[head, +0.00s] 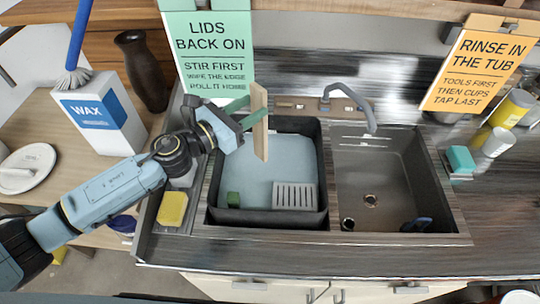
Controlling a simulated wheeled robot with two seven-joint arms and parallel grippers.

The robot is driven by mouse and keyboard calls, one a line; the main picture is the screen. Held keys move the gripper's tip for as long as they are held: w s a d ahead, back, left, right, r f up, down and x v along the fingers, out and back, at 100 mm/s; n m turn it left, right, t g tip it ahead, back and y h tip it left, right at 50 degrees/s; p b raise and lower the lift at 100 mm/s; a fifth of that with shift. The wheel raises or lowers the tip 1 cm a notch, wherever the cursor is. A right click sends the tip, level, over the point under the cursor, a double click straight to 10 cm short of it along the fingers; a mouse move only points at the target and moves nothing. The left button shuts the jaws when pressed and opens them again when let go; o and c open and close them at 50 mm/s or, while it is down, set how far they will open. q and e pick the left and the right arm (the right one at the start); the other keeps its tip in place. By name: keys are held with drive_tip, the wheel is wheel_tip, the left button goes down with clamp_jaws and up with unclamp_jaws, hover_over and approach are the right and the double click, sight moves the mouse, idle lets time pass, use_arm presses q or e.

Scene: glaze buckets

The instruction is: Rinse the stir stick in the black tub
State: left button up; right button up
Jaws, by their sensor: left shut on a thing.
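The stir stick (260,120) is a flat pale wooden stick. My left gripper (240,112), with green fingers, is shut on it and holds it roughly upright over the left part of the black tub. The black tub (262,217) sits in the left basin and holds pale blue water (283,160). The stick's lower end overlaps the water in the picture; I cannot tell whether it touches the water. My right gripper is not in view.
In the tub are a grey slotted rack (295,196) and a small green block (233,199). A tap (352,98) stands behind the mostly empty right basin (375,175). A yellow sponge (172,208) lies left of the tub. A WAX box (100,115) stands further left.

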use_arm(q)
drive_tip(key=shift+r+p, duration=0.45)
drive_tip(key=shift+r, duration=2)
drive_tip(key=shift+s, duration=0.1)
